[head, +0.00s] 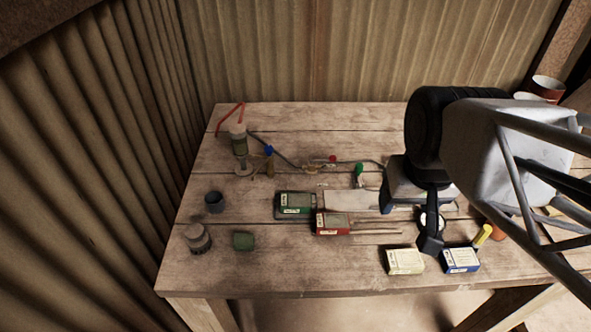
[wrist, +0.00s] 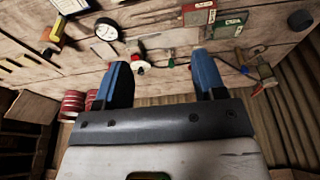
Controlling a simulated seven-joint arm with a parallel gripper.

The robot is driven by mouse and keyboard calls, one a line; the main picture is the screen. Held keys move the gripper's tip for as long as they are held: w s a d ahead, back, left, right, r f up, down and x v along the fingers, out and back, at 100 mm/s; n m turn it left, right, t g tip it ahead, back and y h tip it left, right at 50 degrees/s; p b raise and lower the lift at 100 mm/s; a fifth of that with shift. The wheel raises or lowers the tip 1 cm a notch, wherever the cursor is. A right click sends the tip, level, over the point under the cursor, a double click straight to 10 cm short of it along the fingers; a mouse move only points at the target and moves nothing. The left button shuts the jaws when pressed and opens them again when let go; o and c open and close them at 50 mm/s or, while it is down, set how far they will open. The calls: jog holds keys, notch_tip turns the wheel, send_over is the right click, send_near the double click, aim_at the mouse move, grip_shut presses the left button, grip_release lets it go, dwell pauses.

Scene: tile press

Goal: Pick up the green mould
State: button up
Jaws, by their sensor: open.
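The green mould looks to be the small green block (head: 244,241) lying on the front left of the wooden table in the head view. It stands apart from its neighbours, and I cannot make it out in the wrist view. My gripper (wrist: 161,60) shows in the wrist view with its two blue fingers spread apart and nothing between them. In the head view my arm is over the right side of the table, far to the right of the green block. The fingertips cannot be made out there.
A ridged grey cylinder (head: 197,238) and a dark cup (head: 214,202) stand left of the block. A green-faced device (head: 295,204) and a red one (head: 333,223) lie to its right. Two small boxes, one cream (head: 404,262), are at the front right. Bare wood surrounds the block.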

jog(key=m+g, duration=0.3)
jog(key=m, duration=1.5)
send_over(296, 200)
notch_tip(296, 200, down, 17)
jog(key=shift+w, duration=0.1)
jog(key=shift+f, duration=1.3)
jog(key=shift+f, duration=2.6)
